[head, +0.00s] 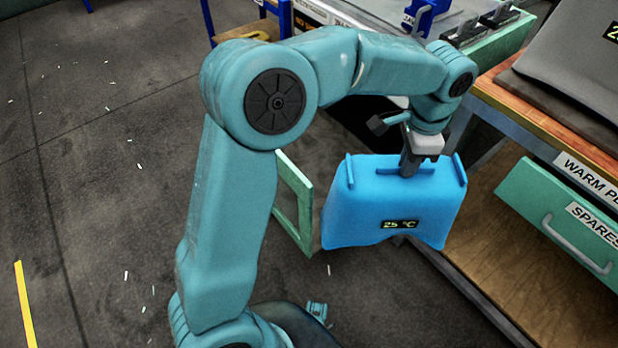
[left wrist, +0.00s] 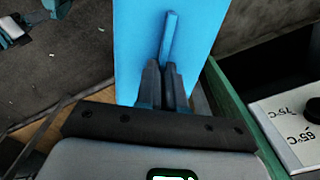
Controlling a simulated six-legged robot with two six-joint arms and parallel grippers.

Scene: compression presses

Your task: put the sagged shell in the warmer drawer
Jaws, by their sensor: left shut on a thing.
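My left gripper (head: 408,168) is shut on the top edge of a bright blue shell (head: 380,205) and holds it hanging in the air. The shell has raised ribs, a display reading 25 °C and a wavy lower edge. In the left wrist view, the fingers (left wrist: 165,88) close near a rib of the blue shell (left wrist: 135,35). My right gripper does not show.
A wooden-topped bench (head: 535,115), labelled WARM PL..., stands at right with a grey shell (head: 575,60) on it. Below is a green drawer front labelled SPARES (head: 560,222) over a wooden shelf (head: 520,270). A green frame (head: 297,205) is left of the blue shell.

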